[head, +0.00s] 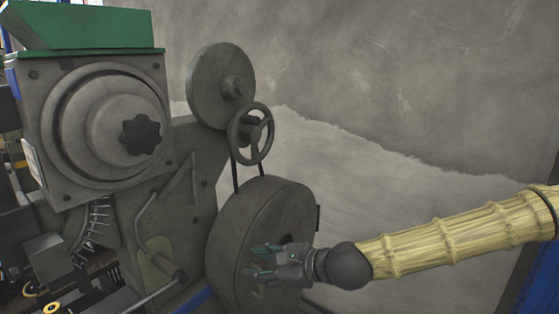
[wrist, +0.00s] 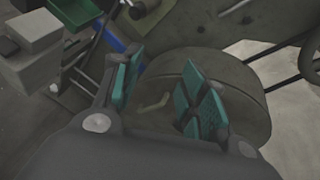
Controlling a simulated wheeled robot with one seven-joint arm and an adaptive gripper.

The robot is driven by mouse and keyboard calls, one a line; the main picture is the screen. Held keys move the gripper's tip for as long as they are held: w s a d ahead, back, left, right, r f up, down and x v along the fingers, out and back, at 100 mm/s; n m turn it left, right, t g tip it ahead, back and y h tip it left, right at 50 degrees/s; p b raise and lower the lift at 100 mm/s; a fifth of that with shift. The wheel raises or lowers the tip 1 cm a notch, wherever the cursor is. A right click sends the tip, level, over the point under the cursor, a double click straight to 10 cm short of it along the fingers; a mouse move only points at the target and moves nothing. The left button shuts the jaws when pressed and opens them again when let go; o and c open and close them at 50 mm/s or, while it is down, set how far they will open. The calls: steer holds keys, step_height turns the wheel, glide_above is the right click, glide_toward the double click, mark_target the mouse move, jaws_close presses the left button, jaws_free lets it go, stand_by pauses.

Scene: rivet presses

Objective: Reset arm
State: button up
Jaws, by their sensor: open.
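My gripper (head: 264,262) is at the lower middle of the head view, in front of the large grey drum (head: 270,205) of the press. Its teal-padded fingers are spread apart and nothing shows between them. In the wrist view my gripper (wrist: 160,95) is open, with the round drum (wrist: 255,100) behind its fingers. I cannot tell how far the fingertips are from the drum. My arm, in a yellowish ribbed sleeve, reaches in from the right.
The rivet press (head: 105,125) fills the left, with a green top (head: 85,28), a black knob (head: 141,134) and a spoked handwheel (head: 251,133). A green bin (wrist: 73,12) shows in the wrist view. A bare grey wall (head: 390,80) stands behind; the space above my arm is clear.

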steer(key=s+d+f+n+g+h, duration=0.15)
steer(key=s+f, duration=0.35)
steer(key=f, duration=0.5)
steer(key=s+d+f+n+g+h, duration=0.1)
steer(key=s+d+f+n+h, duration=0.3)
steer(key=f, duration=0.6)
steer(key=s+f+n+g+y, duration=0.1)
steer(key=s+f+n+g, duration=0.1)
steer(key=s+f, duration=0.65)
steer(key=s+d+f+n+g+h, duration=0.1)
steer(key=s+d+f+n+h, duration=0.2)
steer(key=s+d+f+n, duration=0.2)
steer(key=s+d+f+n+g+h, duration=0.1)
steer(key=s+d+f+n+h, duration=0.2)
steer(key=s+d+f, duration=0.8)
steer(key=d+n, duration=0.2)
steer(key=d, duration=0.3)
steer(key=shift+s+d+f+n, duration=0.2)
steer(key=shift+f+n, duration=0.1)
steer(key=shift+n, duration=0.05)
steer(key=shift+a+g+h, duration=0.1)
steer(key=shift+g+h, duration=0.15)
